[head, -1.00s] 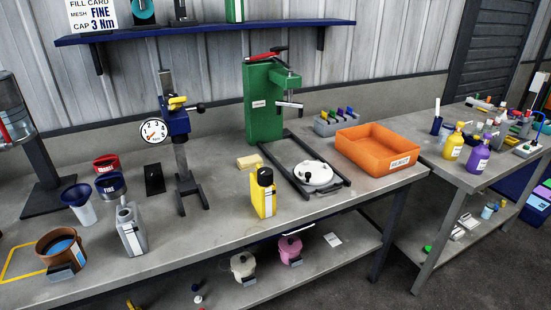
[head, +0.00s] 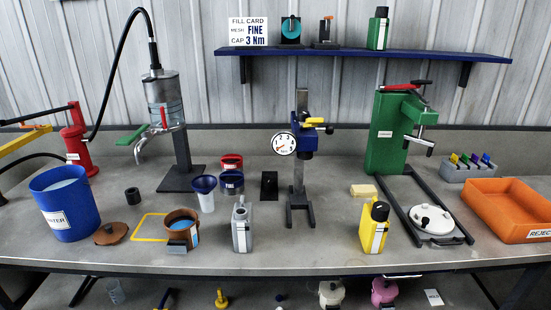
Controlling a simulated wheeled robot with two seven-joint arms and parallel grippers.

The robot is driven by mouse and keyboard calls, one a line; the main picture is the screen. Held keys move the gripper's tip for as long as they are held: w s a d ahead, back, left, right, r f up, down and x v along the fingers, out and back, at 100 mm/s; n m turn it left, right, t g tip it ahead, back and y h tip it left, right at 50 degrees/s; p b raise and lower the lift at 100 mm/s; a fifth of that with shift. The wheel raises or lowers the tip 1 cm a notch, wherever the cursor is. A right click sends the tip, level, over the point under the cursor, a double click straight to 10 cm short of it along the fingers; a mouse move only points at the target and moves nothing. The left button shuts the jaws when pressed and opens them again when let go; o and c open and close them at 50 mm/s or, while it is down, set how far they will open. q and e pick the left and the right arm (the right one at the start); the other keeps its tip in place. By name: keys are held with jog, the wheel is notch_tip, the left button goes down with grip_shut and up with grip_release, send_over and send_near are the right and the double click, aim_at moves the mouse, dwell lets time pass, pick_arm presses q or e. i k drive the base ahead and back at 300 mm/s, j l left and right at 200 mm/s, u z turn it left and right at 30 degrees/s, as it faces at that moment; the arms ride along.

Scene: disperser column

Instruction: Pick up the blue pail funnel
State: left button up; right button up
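A blue funnel (head: 204,186) with a wide dark-blue cone stands upright on the grey bench, left of the middle; its lower part is whitish. It is between the brown pot and the blue ring marked FINE. A large blue pail (head: 66,204) with a partly readable white label stands at the left of the bench and holds something pale. Neither of my grippers shows in the head view.
The blue FINE ring (head: 231,183) and a red ring (head: 231,162) are close right of the funnel. The brown pot (head: 181,227) and grey can (head: 242,228) stand nearer the front edge. A metal tank (head: 164,98) with a tap rises behind.

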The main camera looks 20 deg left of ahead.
aim_at(202, 184)
jog(key=u, duration=1.25)
